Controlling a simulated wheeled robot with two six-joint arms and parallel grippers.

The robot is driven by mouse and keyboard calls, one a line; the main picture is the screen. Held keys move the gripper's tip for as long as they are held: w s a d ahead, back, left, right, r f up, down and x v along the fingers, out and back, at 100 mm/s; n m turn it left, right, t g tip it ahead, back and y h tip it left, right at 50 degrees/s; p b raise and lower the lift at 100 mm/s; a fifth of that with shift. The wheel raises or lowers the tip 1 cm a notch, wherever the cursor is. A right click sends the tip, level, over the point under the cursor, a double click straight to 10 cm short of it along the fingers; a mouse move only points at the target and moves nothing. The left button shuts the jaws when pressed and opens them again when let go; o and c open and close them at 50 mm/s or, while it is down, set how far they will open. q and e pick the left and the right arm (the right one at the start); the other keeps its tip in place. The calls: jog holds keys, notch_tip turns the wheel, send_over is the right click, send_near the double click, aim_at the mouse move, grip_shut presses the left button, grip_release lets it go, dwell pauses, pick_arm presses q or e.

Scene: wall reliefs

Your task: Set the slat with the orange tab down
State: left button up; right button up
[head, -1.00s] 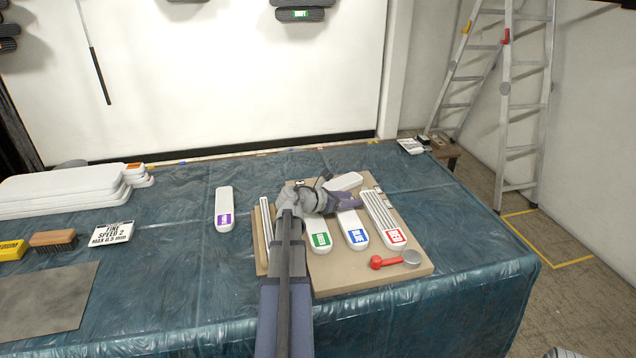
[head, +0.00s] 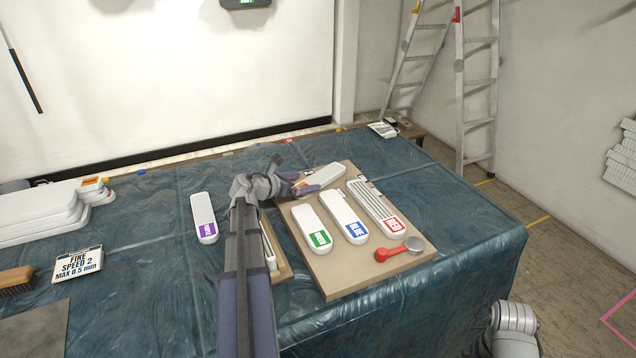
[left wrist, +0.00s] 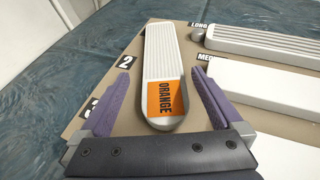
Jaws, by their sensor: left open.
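The white ribbed slat with the orange tab (head: 325,175) lies at the back of the tan board (head: 345,277), its tab end toward my left gripper. In the left wrist view the slat (left wrist: 162,65) lies flat beside a "2" label, with the orange tab (left wrist: 165,98) facing me. My left gripper (head: 297,174) is open, its purple fingers apart on either side of the tab end. In the left wrist view there are gaps between the slat and both fingers (left wrist: 161,80). My right gripper is not in view.
The green-tab (head: 312,220), blue-tab (head: 343,215) and red-tab (head: 375,205) slats lie on the board. A red-handled tool (head: 400,249) lies at its front right. A purple-tab slat (head: 203,217) lies on the blue cover, left of my left arm. Bare cover surrounds the board's right side.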

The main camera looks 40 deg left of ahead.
aim_at(316, 179)
pick_arm(q)
jog(key=b+x, duration=0.2)
jog(key=x, duration=0.3)
jog(key=shift+d, duration=0.15)
jog(key=shift+c, duration=0.6)
grip_shut()
jog(key=shift+r, duration=0.15)
notch_tip(316, 179, up, 10)
jog(key=p, duration=1)
